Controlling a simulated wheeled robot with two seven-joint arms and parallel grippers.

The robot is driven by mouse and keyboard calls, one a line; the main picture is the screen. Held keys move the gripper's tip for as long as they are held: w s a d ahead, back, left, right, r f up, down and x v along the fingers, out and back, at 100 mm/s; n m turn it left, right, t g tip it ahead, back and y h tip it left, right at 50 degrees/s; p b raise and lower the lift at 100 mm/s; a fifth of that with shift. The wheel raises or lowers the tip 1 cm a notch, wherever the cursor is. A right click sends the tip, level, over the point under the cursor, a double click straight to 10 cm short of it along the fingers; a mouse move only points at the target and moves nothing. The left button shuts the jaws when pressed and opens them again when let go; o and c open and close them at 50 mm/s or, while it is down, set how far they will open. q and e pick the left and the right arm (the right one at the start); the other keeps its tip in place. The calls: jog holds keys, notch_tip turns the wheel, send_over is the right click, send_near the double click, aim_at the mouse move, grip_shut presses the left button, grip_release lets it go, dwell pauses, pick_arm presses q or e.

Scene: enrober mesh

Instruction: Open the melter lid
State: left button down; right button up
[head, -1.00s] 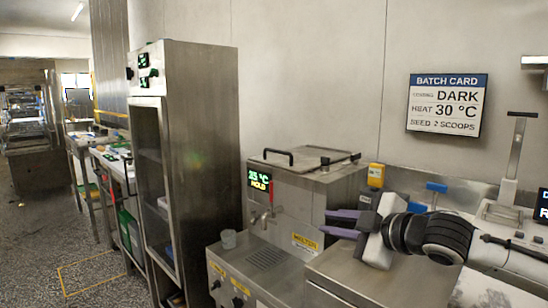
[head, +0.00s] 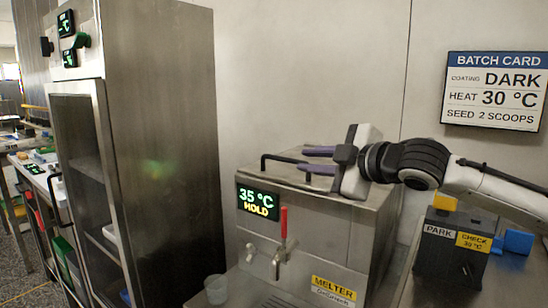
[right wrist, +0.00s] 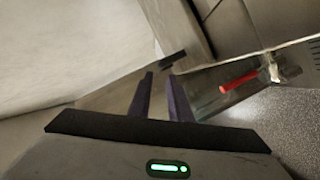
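The melter (head: 300,235) is a steel box with a lit display reading 35 °C HOLD. Its lid (head: 345,197) lies flat and closed on top. A black bar handle (head: 276,156) stands on the lid's left part. My right gripper (head: 304,160) is open and empty, its purple fingers pointing left over the lid at the handle's right end. I cannot tell whether they touch it. In the right wrist view the two fingers (right wrist: 160,96) are apart, and a small dark piece (right wrist: 172,59) shows just beyond them. My left gripper is not in view.
A red-handled tap (head: 284,222) is on the melter's front, with a cup (head: 216,290) below left. A tall steel cabinet (head: 165,130) stands left. A dark PARK box (head: 450,255) with a yellow label is at right. The batch card (head: 496,92) hangs on the wall.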

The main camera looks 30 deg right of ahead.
aim_at(289, 160)
jog(key=p+x, duration=0.1)
jog(key=x, duration=0.8)
jog(key=shift+w+f, duration=0.1)
jog(key=shift+w, duration=0.1)
grip_shut()
